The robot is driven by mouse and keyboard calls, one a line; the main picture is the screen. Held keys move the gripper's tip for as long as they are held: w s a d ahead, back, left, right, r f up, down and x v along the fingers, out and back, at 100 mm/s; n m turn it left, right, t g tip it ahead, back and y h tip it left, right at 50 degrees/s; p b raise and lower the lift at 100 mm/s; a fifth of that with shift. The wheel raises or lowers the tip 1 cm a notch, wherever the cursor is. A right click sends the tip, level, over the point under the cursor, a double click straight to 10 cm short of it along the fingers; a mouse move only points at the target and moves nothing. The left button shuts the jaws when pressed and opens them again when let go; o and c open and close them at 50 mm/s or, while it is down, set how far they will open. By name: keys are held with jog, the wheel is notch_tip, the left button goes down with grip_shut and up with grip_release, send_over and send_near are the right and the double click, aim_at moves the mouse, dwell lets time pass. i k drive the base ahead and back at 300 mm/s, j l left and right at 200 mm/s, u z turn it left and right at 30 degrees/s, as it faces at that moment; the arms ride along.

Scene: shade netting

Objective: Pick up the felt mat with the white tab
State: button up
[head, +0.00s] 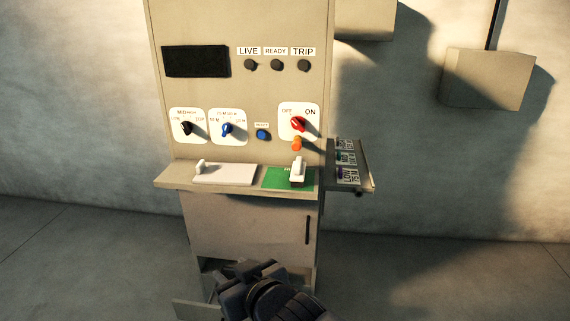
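Two flat mats lie side by side on the narrow shelf (170,178) of the cabinet. The left one is a pale, off-white mat (228,175) with a small white upright tab (201,166) at its left end. The right one is a green mat (275,180) with small pale lettering and a larger white upright piece (298,172) at its right side. I cannot tell which is felt. My gripper (240,273) is low at the bottom of the view, below the shelf and apart from both mats. Its finger gap cannot be made out.
Above the shelf, the panel has a red knob (298,124), a blue knob (227,129), a black knob (186,128) and an orange part (297,143). A side shelf (366,185) with labelled items juts out at right. Below is a cabinet door (245,225). Floor is clear at both sides.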

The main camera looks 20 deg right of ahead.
aim_at(222, 173)
jog(key=i+j+z, duration=0.4)
jog(key=j+z, duration=0.15)
jog(key=i+j+z, duration=0.25)
jog(key=j, duration=0.2)
jog(key=j+z, duration=0.3)
jog(key=i+j+z, duration=0.1)
jog(key=j+z, duration=0.15)
jog(key=j, duration=0.25)
jog(key=i+j, duration=0.1)
jog(key=j, duration=0.6)
